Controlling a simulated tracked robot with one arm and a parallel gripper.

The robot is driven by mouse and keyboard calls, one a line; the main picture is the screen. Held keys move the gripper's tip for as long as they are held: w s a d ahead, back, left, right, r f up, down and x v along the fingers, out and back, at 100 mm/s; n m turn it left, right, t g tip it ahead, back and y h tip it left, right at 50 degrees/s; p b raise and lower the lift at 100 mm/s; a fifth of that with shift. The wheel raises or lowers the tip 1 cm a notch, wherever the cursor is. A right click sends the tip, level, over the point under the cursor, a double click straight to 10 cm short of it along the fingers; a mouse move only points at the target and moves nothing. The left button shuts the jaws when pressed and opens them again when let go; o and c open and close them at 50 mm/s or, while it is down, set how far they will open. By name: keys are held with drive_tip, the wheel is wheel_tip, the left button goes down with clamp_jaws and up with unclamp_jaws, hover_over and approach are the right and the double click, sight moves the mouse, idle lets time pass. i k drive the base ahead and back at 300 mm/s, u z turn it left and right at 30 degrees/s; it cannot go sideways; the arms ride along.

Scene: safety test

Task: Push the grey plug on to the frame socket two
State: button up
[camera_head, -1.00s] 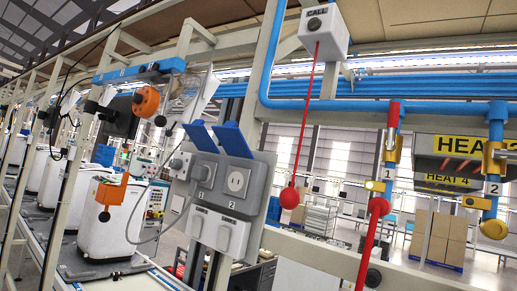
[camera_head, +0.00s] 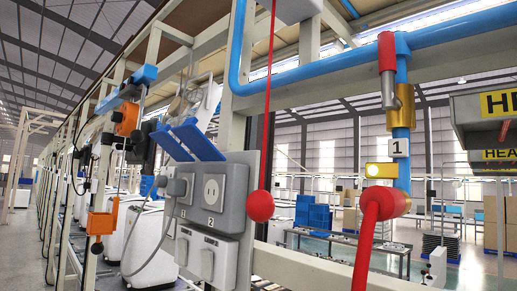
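The grey plug (camera_head: 179,187) sits at the left socket of a grey panel on the frame, and a grey cord (camera_head: 150,262) hangs from it in a loop. Frame socket two (camera_head: 213,192) is the right socket on the same panel; its face shows bare with no plug in it. Two blue lids (camera_head: 194,138) stand raised above the sockets. Two grey switches (camera_head: 206,264) sit below, with a label "2" above the right one. My gripper does not show in this view.
A red ball (camera_head: 260,206) on a red cord hangs just right of the panel. A blue pipe with a red hose (camera_head: 370,245) and valve 1 (camera_head: 383,171) stands further right. Orange devices (camera_head: 101,222) hang left. A beige post (camera_head: 233,110) stands behind the panel.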

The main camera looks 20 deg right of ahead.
sight(176, 187)
drive_tip(key=z, duration=0.15)
drive_tip(key=i, duration=1)
drive_tip(key=u, duration=0.05)
